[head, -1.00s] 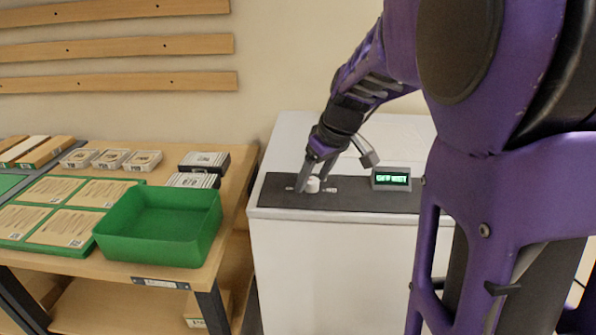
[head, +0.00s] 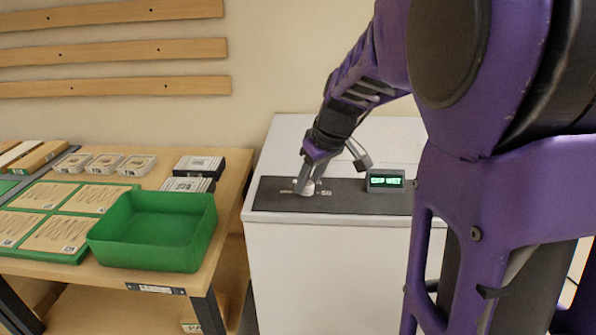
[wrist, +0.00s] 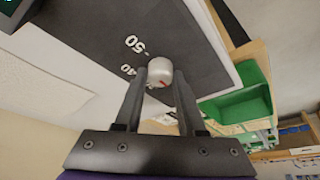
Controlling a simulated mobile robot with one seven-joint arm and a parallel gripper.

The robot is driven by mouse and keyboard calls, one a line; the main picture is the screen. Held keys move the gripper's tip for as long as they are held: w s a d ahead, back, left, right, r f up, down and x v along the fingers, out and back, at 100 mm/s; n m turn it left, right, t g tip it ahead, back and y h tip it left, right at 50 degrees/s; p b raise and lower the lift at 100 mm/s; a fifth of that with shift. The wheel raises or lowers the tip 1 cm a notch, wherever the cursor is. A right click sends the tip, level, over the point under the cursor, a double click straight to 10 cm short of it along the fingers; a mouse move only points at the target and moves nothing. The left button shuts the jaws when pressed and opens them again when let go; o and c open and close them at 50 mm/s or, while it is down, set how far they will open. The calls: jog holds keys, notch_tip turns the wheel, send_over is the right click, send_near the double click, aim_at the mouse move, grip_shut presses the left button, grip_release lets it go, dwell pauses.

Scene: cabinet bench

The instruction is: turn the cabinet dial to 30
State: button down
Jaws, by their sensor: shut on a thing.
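The cabinet dial (head: 307,188) is a small pale round knob on the dark panel on top of the white cabinet (head: 330,245). The wrist view shows the dial (wrist: 160,71) close up, with a red mark on its side towards my gripper. Printed numbers 50 and 40 show on the panel (wrist: 105,30) beside it; other numbers are hidden or out of view. My gripper (head: 308,180) reaches down to the dial from above. In the wrist view its fingers (wrist: 162,78) are shut on the dial, one on each side.
A small display (head: 386,181) with green lit text stands on the panel, right of the dial. Left of the cabinet is a wooden bench (head: 222,205) with a green tray (head: 150,262), cards and small boxes. The rear cabinet top is clear.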

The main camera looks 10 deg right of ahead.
jog(key=shift+r, duration=0.1)
jog(key=m+p, duration=0.1)
jog(key=m+h+p, duration=0.1)
jog(key=m+p, duration=0.1)
jog(key=shift+a+r+m+t, duration=0.2)
jog(key=shift+m+t, duration=0.1)
jog(key=shift+t, duration=0.1)
jog(key=m+h+p, duration=0.1)
jog(key=m+p, duration=0.1)
jog(key=shift+m, duration=0.4)
jog(key=m, duration=0.1)
jog(key=m+h+p, duration=0.1)
jog(key=m, duration=0.1)
jog(key=shift+a+f+h, duration=0.15)
jog(key=shift+f+h, duration=0.1)
jog(key=shift+h, duration=0.05)
jog(key=shift+m+g+h, duration=0.3)
jog(key=shift+m+h, duration=0.1)
jog(key=shift+m, duration=0.7)
jog(key=c, duration=0.5)
grip_release()
